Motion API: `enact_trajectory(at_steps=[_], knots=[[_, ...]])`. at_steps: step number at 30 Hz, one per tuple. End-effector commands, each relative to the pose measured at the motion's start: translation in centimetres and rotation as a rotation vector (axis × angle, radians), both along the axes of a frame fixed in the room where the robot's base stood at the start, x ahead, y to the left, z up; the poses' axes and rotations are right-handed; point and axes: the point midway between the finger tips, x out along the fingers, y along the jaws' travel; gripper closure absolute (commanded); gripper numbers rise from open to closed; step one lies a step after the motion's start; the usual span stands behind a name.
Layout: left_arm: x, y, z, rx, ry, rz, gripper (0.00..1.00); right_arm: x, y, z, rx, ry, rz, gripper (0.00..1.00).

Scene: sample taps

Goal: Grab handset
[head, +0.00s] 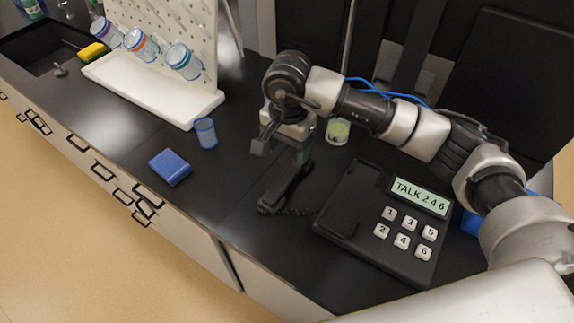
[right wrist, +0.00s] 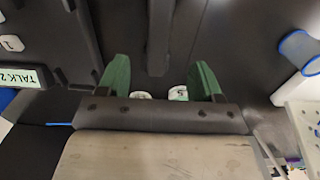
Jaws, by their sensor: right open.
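The black handset (head: 287,188) lies on the dark counter just left of the telephone base (head: 345,215), with a coiled cord at its near end. The base has numbered keys and a display reading "TALK 2 4 6". My right gripper (head: 283,150) is above the far end of the handset, open and empty. In the right wrist view, the handset (right wrist: 160,35) shows as a dark bar ahead of the gap between the green fingers (right wrist: 160,78). Neither finger visibly touches it. My left gripper is not in view.
A blue box (head: 170,167) and a blue cup (head: 206,133) stand to the left. A jar with green contents (head: 338,131) is behind the base. A white pegboard stand (head: 150,88) holds several jars. The counter between box and handset is clear.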

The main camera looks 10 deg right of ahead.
Motion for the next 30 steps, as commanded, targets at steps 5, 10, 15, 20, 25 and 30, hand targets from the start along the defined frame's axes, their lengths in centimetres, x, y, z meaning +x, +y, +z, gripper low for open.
enact_trajectory(at_steps=[5,10,15,20,25,30], knots=[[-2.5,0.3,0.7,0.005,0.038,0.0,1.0,-0.1,0.0,-2.7,0.0,0.004,-0.001,0.34],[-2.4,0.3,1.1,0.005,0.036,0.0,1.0,-0.1,0.0,-3.9,0.0,0.003,-0.001,0.34],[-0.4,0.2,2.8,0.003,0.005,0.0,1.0,-0.4,0.2,-6.0,0.0,0.007,-0.001,0.34],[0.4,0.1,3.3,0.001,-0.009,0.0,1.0,-0.3,0.2,-8.3,0.0,0.003,-0.001,0.34],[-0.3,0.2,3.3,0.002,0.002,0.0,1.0,-0.3,0.2,-8.9,0.001,-0.001,0.0,0.34],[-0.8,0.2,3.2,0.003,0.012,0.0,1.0,-0.3,0.2,-8.9,0.001,-0.001,0.0,0.39]])
